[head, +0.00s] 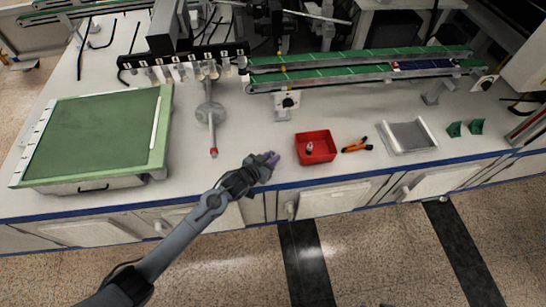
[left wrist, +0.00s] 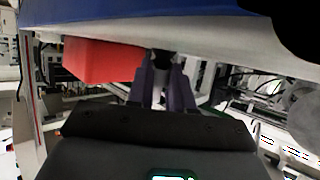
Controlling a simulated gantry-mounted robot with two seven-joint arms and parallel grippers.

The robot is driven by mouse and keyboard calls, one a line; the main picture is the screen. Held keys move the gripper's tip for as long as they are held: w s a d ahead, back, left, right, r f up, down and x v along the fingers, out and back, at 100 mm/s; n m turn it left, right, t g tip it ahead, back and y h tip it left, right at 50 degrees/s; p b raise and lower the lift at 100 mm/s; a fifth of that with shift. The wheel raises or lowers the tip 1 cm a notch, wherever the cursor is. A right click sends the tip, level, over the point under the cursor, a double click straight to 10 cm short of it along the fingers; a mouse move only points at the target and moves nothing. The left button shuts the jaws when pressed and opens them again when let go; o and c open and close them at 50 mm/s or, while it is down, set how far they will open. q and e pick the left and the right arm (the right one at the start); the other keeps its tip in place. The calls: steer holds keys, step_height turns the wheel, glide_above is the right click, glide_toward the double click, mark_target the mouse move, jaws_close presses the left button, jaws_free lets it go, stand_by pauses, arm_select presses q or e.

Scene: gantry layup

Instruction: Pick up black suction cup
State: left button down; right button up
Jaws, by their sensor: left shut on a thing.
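My left gripper (head: 272,158) is over the front edge of the workbench, just left of the red bin (head: 317,158). Its purple-grey fingers also show in the left wrist view (left wrist: 166,82), close together around a small dark thing. This looks like the black suction cup (left wrist: 162,58), mostly hidden between the fingertips. The red bin shows at the left of the left wrist view (left wrist: 98,60), beside the fingers. A small pale thing (head: 309,148) lies in the bin; I cannot tell what it is. My right gripper is not in view.
Orange-handled pliers (head: 357,146) and a grey metal tray (head: 407,136) lie right of the bin, with green brackets (head: 466,128) further right. A green cutting board (head: 95,135) is at left. A grey stand (head: 210,115) stands behind my gripper; a green conveyor (head: 330,70) runs behind.

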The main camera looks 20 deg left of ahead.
arm_select(q)
steer(key=shift+r, duration=0.1)
steer(key=shift+r+p, duration=0.4)
steer(key=shift+r, duration=0.1)
step_height(320, 180, up, 4)
steer(key=shift+f+p, duration=0.25)
steer(key=shift+p, duration=0.85)
steer(key=s+d+r+p, duration=0.3)
steer(key=d+r, duration=0.3)
steer(key=d, duration=0.5)
steer(key=shift+d+r+p, duration=0.15)
steer(key=shift+d+p, duration=0.05)
steer(key=shift+p, duration=0.35)
